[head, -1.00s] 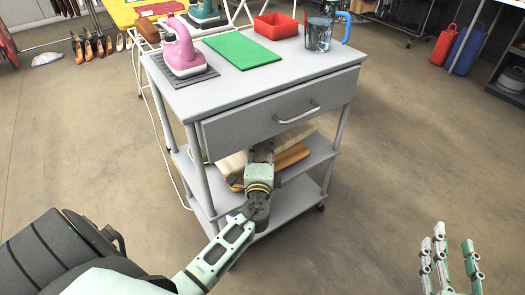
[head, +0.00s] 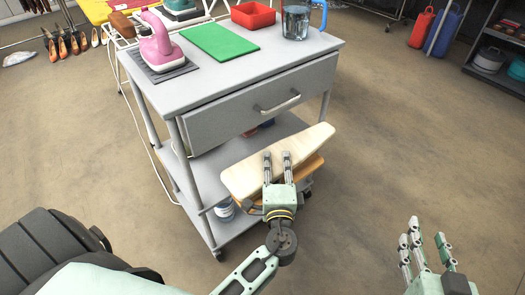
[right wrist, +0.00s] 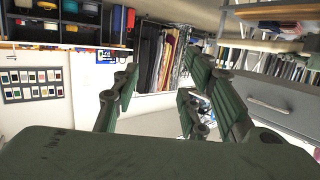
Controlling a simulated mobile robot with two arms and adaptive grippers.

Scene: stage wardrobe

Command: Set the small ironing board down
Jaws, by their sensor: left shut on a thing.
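The small ironing board (head: 295,151) has a cream top and a brown wooden part underneath. In the head view it is in front of the grey cart's lower part, sticking out past the middle shelf. My left gripper (head: 277,158) is shut on the board at its near side, its fingers lying over the top. Whether the board touches the shelf I cannot tell. My right gripper (head: 427,238) is open and empty at the lower right, away from the cart. The right wrist view shows its spread fingers (right wrist: 165,100) with nothing between them.
The cart (head: 215,98) bears a pink iron (head: 155,42), a green mat (head: 220,42), a red bin (head: 253,14) and a water jug (head: 296,22). Its middle shelf (head: 200,185) has bare room at the left.

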